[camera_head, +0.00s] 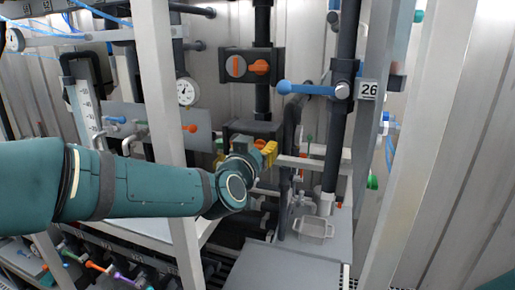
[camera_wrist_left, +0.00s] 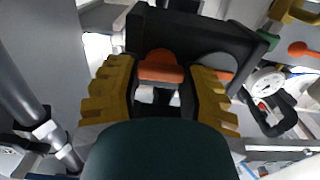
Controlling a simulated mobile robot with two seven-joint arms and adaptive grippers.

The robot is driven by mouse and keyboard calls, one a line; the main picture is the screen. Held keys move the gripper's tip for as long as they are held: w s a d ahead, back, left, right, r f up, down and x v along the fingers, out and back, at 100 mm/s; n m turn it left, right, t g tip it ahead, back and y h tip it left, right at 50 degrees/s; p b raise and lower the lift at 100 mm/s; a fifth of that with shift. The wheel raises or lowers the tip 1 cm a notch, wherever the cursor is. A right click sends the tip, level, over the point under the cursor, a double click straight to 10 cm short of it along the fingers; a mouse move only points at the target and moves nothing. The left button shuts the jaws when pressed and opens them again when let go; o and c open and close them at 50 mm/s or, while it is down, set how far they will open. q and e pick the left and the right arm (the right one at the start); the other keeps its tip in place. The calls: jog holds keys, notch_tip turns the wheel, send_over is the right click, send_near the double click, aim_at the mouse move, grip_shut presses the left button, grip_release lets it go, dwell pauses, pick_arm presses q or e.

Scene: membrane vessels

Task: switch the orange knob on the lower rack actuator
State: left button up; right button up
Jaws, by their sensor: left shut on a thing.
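The lower rack actuator is a dark box (camera_head: 240,128) on the vertical black pipe, mostly behind my left gripper in the head view. In the left wrist view the actuator (camera_wrist_left: 200,35) fills the upper middle. Its orange knob (camera_wrist_left: 160,66) sits between the yellow fingers of my left gripper (camera_wrist_left: 163,95), which is shut on it. My right gripper is not in view.
An upper actuator (camera_head: 250,66) with an orange knob sits above on the same pipe. A blue lever valve (camera_head: 310,89) is on the pipe to the right. A white rack post (camera_head: 165,120) stands close by my left arm. A grey tray (camera_head: 314,230) rests below right.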

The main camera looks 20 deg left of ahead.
pick_arm(q)
jog(key=n+b, duration=0.4)
jog(key=n, duration=0.1)
jog(key=n+b, duration=0.4)
jog(key=n, duration=0.1)
jog(key=n+b, duration=0.4)
jog(key=n, duration=0.1)
jog(key=shift+a+f+n, duration=0.2)
jog(key=shift+a+n, duration=0.05)
jog(key=shift+n, duration=0.15)
dwell(0.4)
jog(key=o, duration=1.2)
